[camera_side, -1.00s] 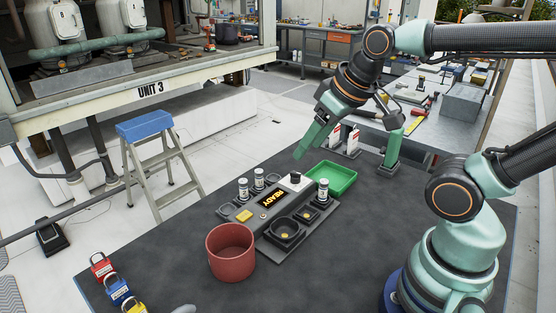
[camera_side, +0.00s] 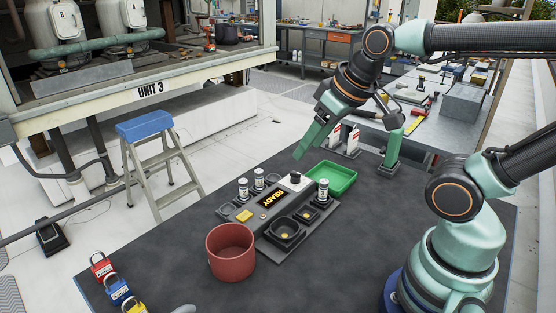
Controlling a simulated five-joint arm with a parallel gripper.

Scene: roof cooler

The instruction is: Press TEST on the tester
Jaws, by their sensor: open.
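My gripper (camera_side: 344,162) is open, above and behind the far right of the tester, touching nothing I can see.
White capped cylinders (camera_side: 243,188) stand at the tester's left edge. Padlocks (camera_side: 119,290) lie at front left.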

